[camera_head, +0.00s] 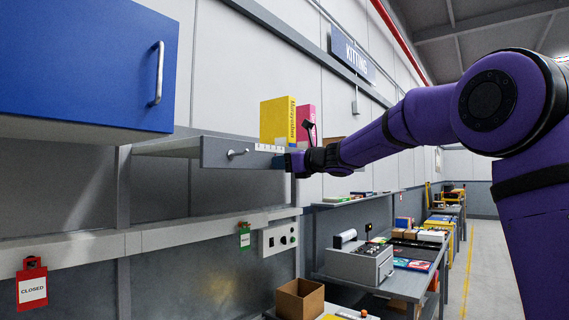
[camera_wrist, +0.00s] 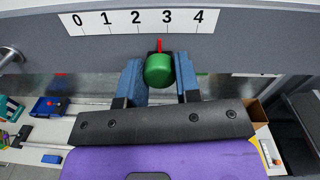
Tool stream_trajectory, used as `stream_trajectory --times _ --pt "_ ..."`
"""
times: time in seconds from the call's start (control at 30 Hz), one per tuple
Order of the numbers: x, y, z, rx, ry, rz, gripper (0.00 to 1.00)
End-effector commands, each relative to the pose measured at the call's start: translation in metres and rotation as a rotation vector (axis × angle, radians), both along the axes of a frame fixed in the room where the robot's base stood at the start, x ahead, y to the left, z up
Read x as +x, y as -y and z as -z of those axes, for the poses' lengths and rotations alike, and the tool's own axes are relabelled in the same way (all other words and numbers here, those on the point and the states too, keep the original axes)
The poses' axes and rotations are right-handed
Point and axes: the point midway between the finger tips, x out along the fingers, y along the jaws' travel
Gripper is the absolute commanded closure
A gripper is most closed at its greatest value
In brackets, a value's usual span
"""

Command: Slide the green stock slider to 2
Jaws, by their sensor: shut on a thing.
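The green stock slider (camera_wrist: 159,69) is a round knob with a red pointer (camera_wrist: 159,45) above it. Its pointer stands between the 2 and the 3 of the white number scale (camera_wrist: 148,20), closer to the 3 in the wrist view. The scale runs 0 to 4 from left to right, and also shows on the grey shelf front in the head view (camera_head: 269,147). My gripper (camera_wrist: 159,72) is shut on the knob, with one blue-grey finger at each side. In the head view, my gripper (camera_head: 290,163) reaches the right end of the shelf front and hides the knob.
A metal handle (camera_head: 237,153) sticks out left of the scale. A blue cabinet (camera_head: 85,60) hangs above left. Yellow (camera_head: 278,120) and pink (camera_head: 305,122) boxes stand behind my gripper. A lower ledge carries a red "CLOSED" tag (camera_head: 32,287). Workbenches stand on the right.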

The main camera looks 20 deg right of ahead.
Motion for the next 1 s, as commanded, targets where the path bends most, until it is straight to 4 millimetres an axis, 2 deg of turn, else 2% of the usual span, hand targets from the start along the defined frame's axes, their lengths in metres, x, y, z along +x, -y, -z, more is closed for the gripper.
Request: stream_trajectory --times 0.1,0.37,0.4,0.47,0.5,0.83,1.0 --pt "-0.010 -0.015 0.000 0.000 -0.001 -0.005 1.00" --pt "-0.011 -0.015 0.001 -0.001 -0.001 -0.003 1.00" --pt "-0.010 -0.015 0.001 -0.001 -0.001 -0.003 0.60" --pt "-0.010 -0.015 0.001 -0.001 -0.001 -0.003 0.46" --pt "-0.010 -0.015 0.001 -0.001 -0.001 -0.003 0.43" --pt "-0.013 -0.012 0.000 -0.001 -0.001 -0.002 0.43" --pt "-0.030 0.001 0.000 -0.002 0.000 0.000 0.43"
